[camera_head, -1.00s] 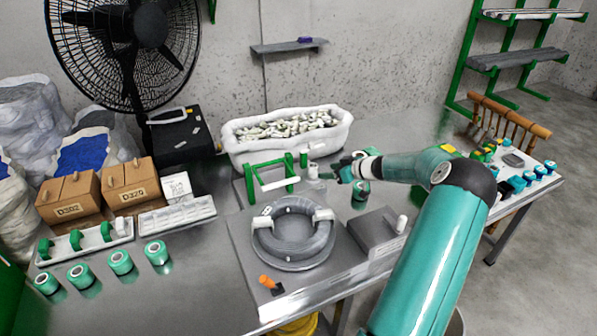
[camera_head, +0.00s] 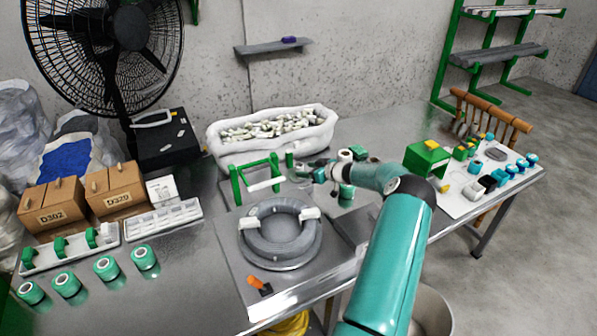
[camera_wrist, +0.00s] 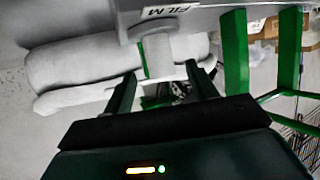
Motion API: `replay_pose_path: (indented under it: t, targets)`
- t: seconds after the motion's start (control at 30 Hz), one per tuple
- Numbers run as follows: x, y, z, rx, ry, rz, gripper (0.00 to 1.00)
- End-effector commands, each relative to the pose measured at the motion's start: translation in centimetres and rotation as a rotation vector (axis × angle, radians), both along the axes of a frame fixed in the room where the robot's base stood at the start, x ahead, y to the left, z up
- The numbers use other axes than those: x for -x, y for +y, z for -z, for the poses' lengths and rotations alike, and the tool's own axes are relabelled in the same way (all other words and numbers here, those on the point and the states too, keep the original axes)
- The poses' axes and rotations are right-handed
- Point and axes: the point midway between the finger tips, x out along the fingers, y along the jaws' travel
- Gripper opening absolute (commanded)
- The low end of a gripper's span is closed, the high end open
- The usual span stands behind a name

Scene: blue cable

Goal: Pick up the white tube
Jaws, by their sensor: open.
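A white tube (camera_head: 266,184) lies across the green frame (camera_head: 236,186) on the steel table, in the head view. My gripper (camera_head: 303,172) is just right of this frame, small and partly hidden by its own wrist. In the wrist view my gripper (camera_wrist: 162,86) has its two dark fingers spread apart. A pale cylinder with a green band (camera_wrist: 158,54) shows just beyond the fingertips, between them in the picture. I cannot tell whether it touches them or whether it is the same tube. Green posts (camera_wrist: 236,52) stand to its right.
A white bin (camera_head: 222,148) full of small pale pieces stands behind the frame. A green box (camera_head: 427,158) stands right of my arm.

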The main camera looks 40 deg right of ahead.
Motion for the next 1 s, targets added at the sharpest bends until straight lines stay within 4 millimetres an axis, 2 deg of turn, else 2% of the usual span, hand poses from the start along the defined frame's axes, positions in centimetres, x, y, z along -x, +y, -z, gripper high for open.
replay_pose_path:
  t: [0.3,0.6,0.63,0.87,1.0]
  targets:
    - [-4.1,0.5,2.0,0.0,0.001,-0.003,0.57]
    - [-4.7,0.5,2.2,0.0,0.0,-0.002,0.57]
    - [-4.7,0.5,2.2,0.0,0.0,-0.002,0.56]
    - [-4.7,0.5,2.2,-0.001,0.0,-0.002,0.1]
    - [-4.7,0.5,2.2,0.0,0.0,-0.002,0.1]
